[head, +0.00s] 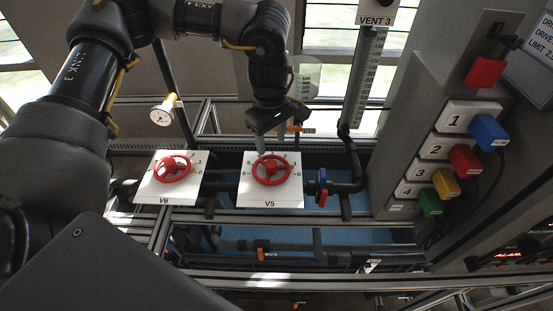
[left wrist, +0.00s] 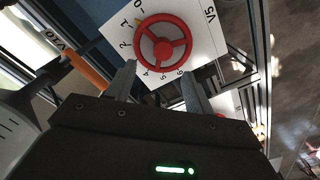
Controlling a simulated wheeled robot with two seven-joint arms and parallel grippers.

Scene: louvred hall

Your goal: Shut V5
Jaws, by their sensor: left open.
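The V5 valve is a red three-spoke handwheel (head: 272,169) on a white numbered plate (head: 285,200) marked V5 at its lower edge. In the left wrist view the red wheel (left wrist: 163,42) sits at top centre, ahead of the fingers, with dial numbers around it. My left gripper (head: 268,141) hangs just behind the wheel's far edge in the head view. In the left wrist view its two fingers (left wrist: 158,80) are spread apart with nothing between them. I cannot tell whether a fingertip touches the rim. My right gripper does not show.
A second red wheel, V6 (head: 173,169), stands left of V5. A blue-handled valve (head: 322,187) is close on V5's right. A panel with coloured numbered switches (head: 441,170) stands at the right.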

